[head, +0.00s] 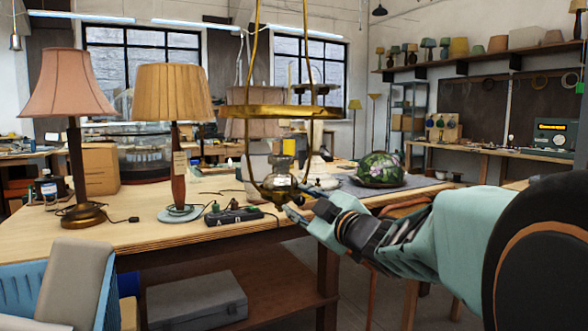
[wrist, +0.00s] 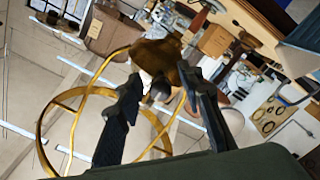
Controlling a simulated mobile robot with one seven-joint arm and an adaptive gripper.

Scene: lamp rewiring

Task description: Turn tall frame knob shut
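The tall brass frame hangs in the middle of the head view, with a wide ring (head: 280,111) and long curved rods. A rounded brass and glass lamp body (head: 278,186) sits low inside it. My gripper (head: 300,200) reaches in from the right, beside this lower part. In the wrist view, my gripper (wrist: 160,80) has its two dark fingers apart, with a brown-gold lamp part (wrist: 158,54) beyond and between the tips. A small dark piece (wrist: 160,91) shows between the fingers; I cannot tell whether it is the knob or whether a finger touches it. The frame's loops (wrist: 52,121) curve around at left.
A wooden workbench (head: 135,235) lies below and behind the frame. On it stand a pink-shaded lamp (head: 72,85), a pleated tan-shaded lamp (head: 173,92), a dark power strip (head: 234,216) and a stained-glass shade (head: 379,169).

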